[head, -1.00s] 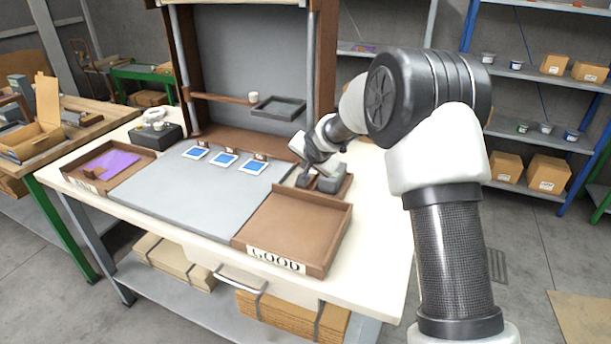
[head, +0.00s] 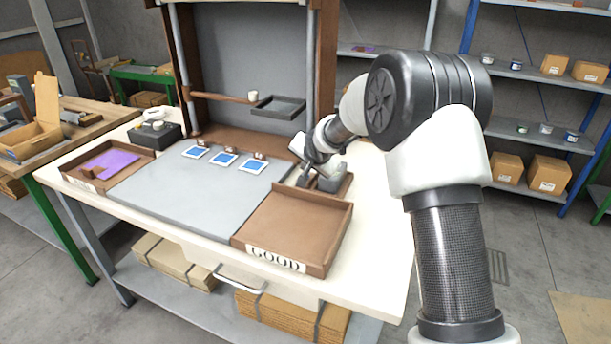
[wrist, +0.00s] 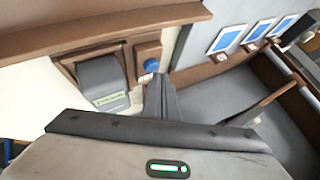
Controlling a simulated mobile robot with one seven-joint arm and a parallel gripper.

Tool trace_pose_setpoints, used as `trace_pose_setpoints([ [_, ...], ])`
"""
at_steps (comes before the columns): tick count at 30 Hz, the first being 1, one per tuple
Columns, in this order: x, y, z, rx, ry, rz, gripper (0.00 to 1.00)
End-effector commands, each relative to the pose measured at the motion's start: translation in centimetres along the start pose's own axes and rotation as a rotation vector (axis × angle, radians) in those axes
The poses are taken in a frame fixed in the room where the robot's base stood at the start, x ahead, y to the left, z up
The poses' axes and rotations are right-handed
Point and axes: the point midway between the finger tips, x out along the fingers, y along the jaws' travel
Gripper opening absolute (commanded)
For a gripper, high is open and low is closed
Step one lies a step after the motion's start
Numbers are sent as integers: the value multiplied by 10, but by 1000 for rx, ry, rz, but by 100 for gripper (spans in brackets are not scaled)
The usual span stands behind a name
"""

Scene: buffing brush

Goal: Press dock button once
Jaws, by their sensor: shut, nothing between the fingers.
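The dock is a brown tray (head: 346,186) at the right of the table, holding a grey block-like device (head: 332,181). In the wrist view the device (wrist: 100,80) has a pale label on its front. Beside it, a small brown block (wrist: 148,50) carries a round blue button (wrist: 151,66). My gripper (head: 302,182) is shut and empty, pointing down at the dock's left side. In the wrist view its fingertips (wrist: 161,80) are just beside the button. I cannot tell whether they touch it. The button is hidden in the head view.
The brown GOOD tray (head: 340,228) stands in front of the dock. A grey mat (head: 180,195) with several blue-faced cards (head: 223,160) lies to the left. Another brown tray (head: 148,166) with a purple sheet is at far left. The white table right of the dock is clear.

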Motion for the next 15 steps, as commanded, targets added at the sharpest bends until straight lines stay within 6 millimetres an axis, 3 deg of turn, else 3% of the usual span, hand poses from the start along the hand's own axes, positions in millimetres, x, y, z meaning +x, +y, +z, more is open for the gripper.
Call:
trace_pose_setpoints([
  [15,3,2,2,0,0,0,0],
])
